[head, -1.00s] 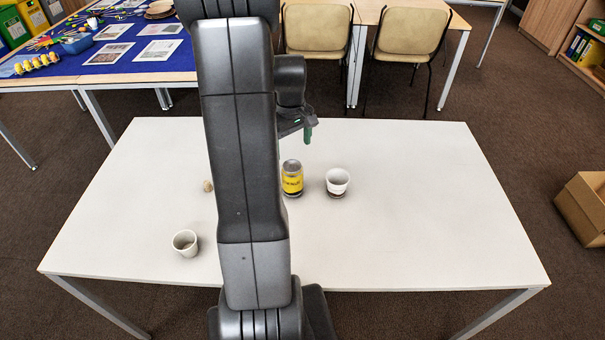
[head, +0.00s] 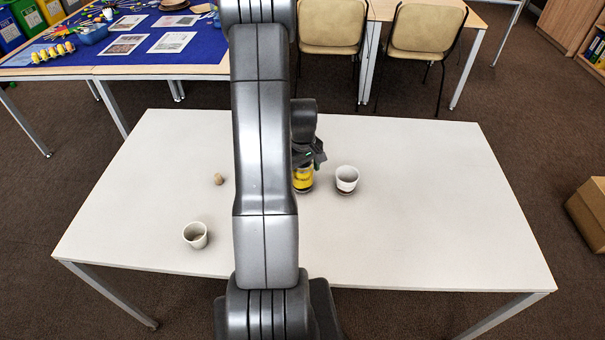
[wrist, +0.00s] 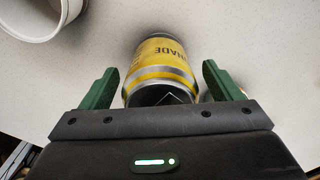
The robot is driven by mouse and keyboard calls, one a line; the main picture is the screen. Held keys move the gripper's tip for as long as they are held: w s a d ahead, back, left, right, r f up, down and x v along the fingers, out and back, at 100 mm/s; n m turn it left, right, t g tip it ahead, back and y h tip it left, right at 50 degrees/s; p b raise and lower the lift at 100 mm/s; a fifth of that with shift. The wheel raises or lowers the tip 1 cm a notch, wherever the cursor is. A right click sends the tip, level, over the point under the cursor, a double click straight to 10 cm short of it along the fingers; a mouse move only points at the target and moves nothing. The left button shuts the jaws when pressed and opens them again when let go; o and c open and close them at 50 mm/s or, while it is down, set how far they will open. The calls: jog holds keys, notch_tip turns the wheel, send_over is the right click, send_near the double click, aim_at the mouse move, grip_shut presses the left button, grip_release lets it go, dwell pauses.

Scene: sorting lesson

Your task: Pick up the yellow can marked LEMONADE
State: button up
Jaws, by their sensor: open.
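The yellow can (head: 303,181) stands on the white table, partly hidden behind my arm and gripper in the head view. In the wrist view the can (wrist: 163,62) shows a yellow label with upside-down letters ending in "NADE" or similar, and silver rims. My gripper (wrist: 160,88) is open, with one green finger on each side of the can and a gap visible on both sides.
A white cup (head: 347,179) stands close to the right of the can. It also shows in the wrist view (wrist: 36,18). Another white cup (head: 195,235) and a small tan object (head: 218,179) are on the left of the white table (head: 430,220). The right side is clear.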

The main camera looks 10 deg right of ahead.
jog(key=shift+f, duration=0.1)
jog(key=c, duration=1.1)
jog(key=shift+o, duration=0.2)
